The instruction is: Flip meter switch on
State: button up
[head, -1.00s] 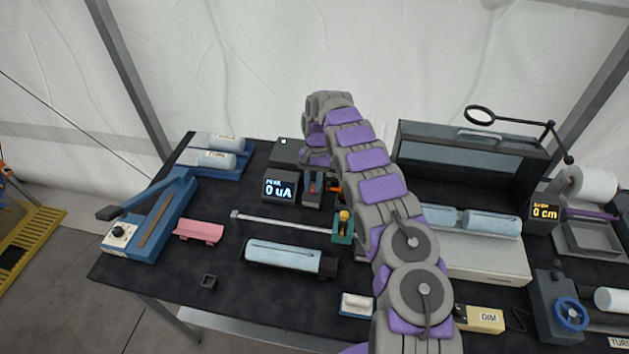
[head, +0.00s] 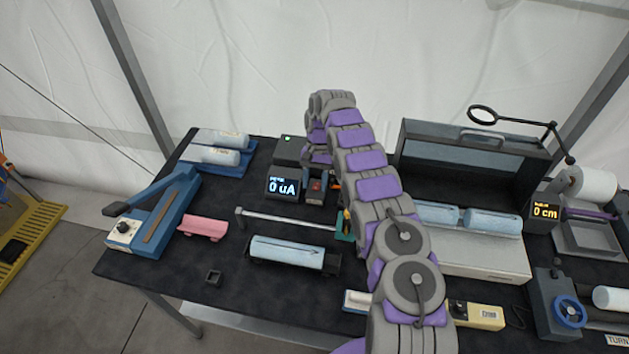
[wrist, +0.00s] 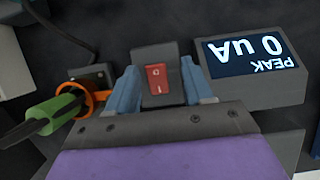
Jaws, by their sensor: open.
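The meter has a dark box with a lit display reading "PEAK 0 uA" (head: 283,187); the display shows upside down in the wrist view (wrist: 253,53). Beside it is a red rocker switch (wrist: 156,77) on a dark housing, marked O and I. The switch also shows small in the head view (head: 316,186). My gripper (wrist: 160,72) is open, with one blue finger on each side of the switch housing. The red rocker is between the fingers; whether they touch the housing I cannot tell. My arm hides part of the area right of the meter in the head view.
An orange ring (wrist: 92,98) with a green-sleeved cable is close to one finger. A metal rod (head: 288,221) and a pale blue cylinder on a holder (head: 287,252) lie in front. A large open case (head: 455,158) stands right of my arm.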

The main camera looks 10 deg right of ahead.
jog(key=shift+d, duration=0.25)
jog(key=shift+r+t+b, duration=0.1)
jog(key=shift+t+b, duration=0.2)
jog(key=shift+b, duration=0.4)
jog(key=shift+s+a+t+h+b, duration=0.2)
jog(key=shift+a+t+h+b, duration=0.3)
jog(key=shift+b, duration=0.55)
